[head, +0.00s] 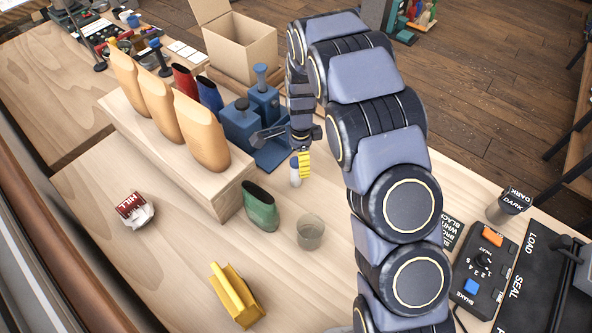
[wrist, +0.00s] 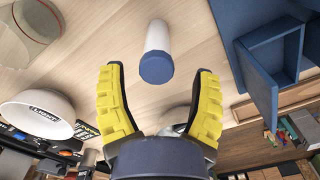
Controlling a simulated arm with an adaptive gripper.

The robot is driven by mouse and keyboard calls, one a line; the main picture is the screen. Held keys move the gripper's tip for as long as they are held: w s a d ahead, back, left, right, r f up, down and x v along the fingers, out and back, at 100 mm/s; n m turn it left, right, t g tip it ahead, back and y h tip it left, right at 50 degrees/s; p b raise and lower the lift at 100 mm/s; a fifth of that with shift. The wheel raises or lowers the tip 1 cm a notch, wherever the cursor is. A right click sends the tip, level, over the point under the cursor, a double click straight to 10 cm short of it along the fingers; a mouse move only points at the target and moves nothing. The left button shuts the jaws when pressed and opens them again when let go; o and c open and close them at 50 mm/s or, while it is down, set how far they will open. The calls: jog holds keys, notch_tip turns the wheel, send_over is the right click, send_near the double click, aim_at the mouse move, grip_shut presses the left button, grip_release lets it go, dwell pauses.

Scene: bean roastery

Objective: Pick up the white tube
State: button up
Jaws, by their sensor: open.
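The white tube (wrist: 158,36) has a blue end and lies ahead of my gripper in the wrist view, between the lines of the two fingers. In the head view the tube (head: 295,178) stands on the wooden table, partly covered by a yellow finger. My gripper (wrist: 158,85) is open, its two yellow fingers spread and nothing between them. In the head view my gripper (head: 303,165) is low beside the tube. I cannot tell whether a finger touches it.
A blue stand (head: 264,103) is close behind the tube and also shows at right in the wrist view (wrist: 270,65). A clear cup (head: 310,232) and a green pouch (head: 260,208) stand nearer. A yellow object (head: 237,296) lies at front.

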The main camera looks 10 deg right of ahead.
aim_at(296, 172)
jog(key=f, duration=0.2)
jog(key=a+f, duration=0.1)
jog(key=shift+s+f, duration=0.35)
jog(key=shift+f, duration=0.5)
jog(key=shift+c, duration=0.3)
jog(key=c, duration=1)
